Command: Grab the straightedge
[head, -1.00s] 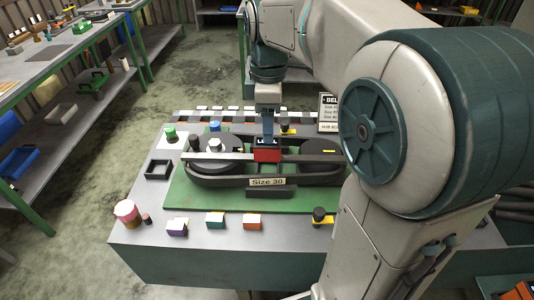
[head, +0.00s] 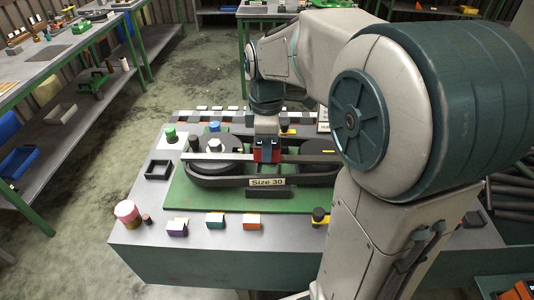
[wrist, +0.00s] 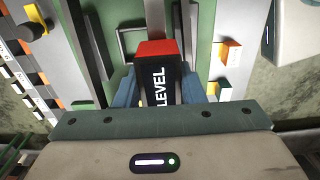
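The straightedge (head: 318,157) is a long pale grey bar lying across the tops of two dark round pulleys (head: 211,145) in the head view. A red and black block marked LEVEL sits at its middle; it shows in the wrist view (wrist: 158,82). My gripper (head: 267,145) is down at this block, pointing downward. In the wrist view its blue fingers (wrist: 157,85) stand on either side of the block, very close to it. I cannot tell whether they touch it. The arm hides the far right end of the bar.
A dark belt loops around the pulleys on a green board (head: 190,200), with a "Size 30" sign (head: 267,182) in front.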

